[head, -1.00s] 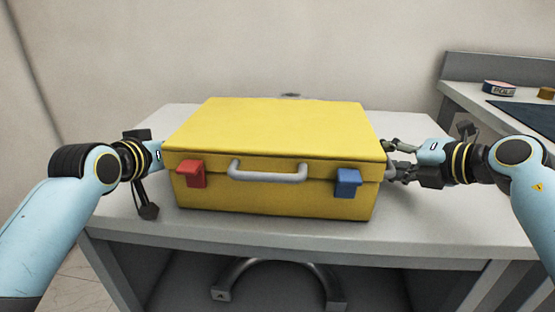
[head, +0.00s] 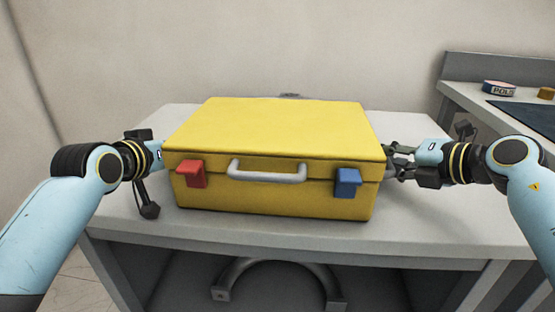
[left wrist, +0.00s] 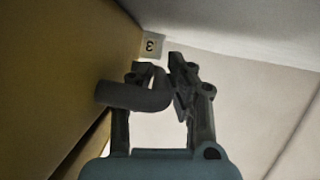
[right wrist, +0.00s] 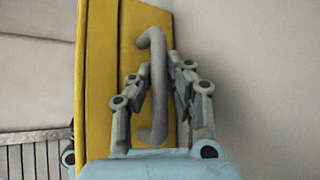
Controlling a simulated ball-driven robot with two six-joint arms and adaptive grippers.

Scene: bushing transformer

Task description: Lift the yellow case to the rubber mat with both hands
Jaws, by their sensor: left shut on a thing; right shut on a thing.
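The yellow case (head: 275,128) lies closed and flat on the grey table, with a grey front handle, a red latch (head: 190,173) and a blue latch (head: 347,182). My left gripper (left wrist: 168,82) is shut on the case's left side handle (left wrist: 128,97); the case hides its fingertips in the head view. My right gripper (right wrist: 162,85) is shut on the right side handle (right wrist: 154,112), and its fingers (head: 397,162) also show beside the case in the head view. The dark rubber mat (head: 530,115) lies on the raised bench at the right.
The grey table (head: 450,232) has free room in front of the case and to its right. The bench (head: 470,97) at the right stands higher and carries a tape roll (head: 498,88) and a small orange-brown item (head: 546,93) behind the mat. A wall closes the back.

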